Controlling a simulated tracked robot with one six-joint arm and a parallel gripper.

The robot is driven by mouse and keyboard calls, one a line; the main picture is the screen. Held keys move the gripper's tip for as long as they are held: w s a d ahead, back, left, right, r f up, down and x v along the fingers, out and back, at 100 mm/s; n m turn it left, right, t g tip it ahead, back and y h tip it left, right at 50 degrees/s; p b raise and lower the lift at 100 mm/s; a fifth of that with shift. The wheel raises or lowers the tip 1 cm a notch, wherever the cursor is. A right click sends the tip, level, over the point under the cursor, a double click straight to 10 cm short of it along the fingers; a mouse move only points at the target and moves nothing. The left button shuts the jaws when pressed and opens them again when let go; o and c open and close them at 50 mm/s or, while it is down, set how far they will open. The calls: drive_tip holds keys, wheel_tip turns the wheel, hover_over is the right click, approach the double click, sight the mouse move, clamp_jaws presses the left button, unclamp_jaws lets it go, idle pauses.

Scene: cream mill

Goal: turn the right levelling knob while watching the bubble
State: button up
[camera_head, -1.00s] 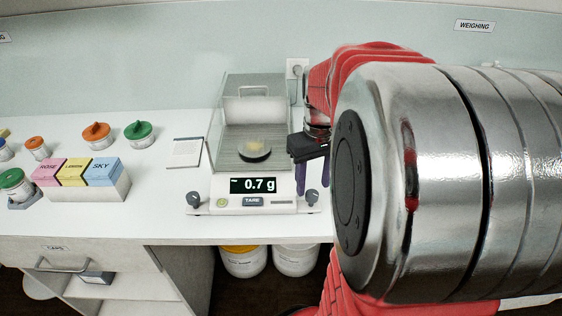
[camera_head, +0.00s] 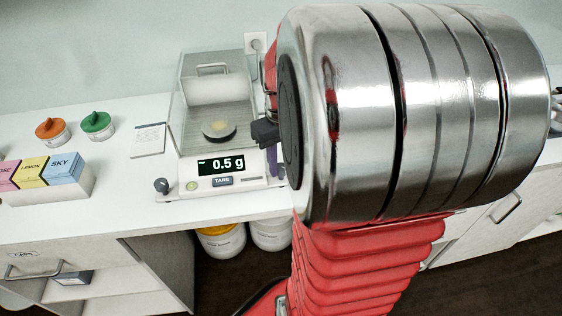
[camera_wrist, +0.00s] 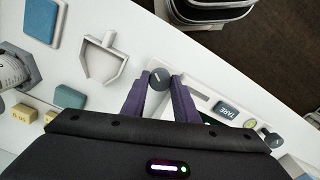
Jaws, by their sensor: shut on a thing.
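The balance (camera_head: 240,187) stands on the white counter, its display (camera_head: 221,164) reading about -0.5 g. A pale mound lies on the round pan (camera_head: 219,133) behind the clear shield. My gripper (camera_wrist: 157,79) is shut on the dark right levelling knob (camera_wrist: 159,74), a purple finger on each side. The left levelling knob (camera_head: 162,185) is free at the other front corner and also shows in the wrist view (camera_wrist: 272,138). The round greenish bubble level (camera_head: 191,186) sits left of TARE; its bubble is too small to tell.
A scoop (camera_wrist: 104,60), a blue pad (camera_wrist: 44,19) and a teal block (camera_wrist: 70,76) lie right of the balance. Orange-lidded (camera_head: 53,130) and green-lidded jars (camera_head: 97,124) and coloured boxes (camera_head: 64,167) stand to its left. Buckets (camera_head: 221,242) stand below the counter edge.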

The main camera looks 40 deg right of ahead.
sight(281, 166)
drive_tip(key=c, duration=0.3)
drive_tip(key=shift+c, duration=0.2)
drive_tip(key=shift+m, duration=0.6)
drive_tip(key=o, duration=1.1)
drive_tip(key=shift+r, duration=0.1)
wheel_tip(281, 166, up, 14)
drive_tip(key=shift+f, duration=0.2)
drive_tip(key=shift+w, duration=0.1)
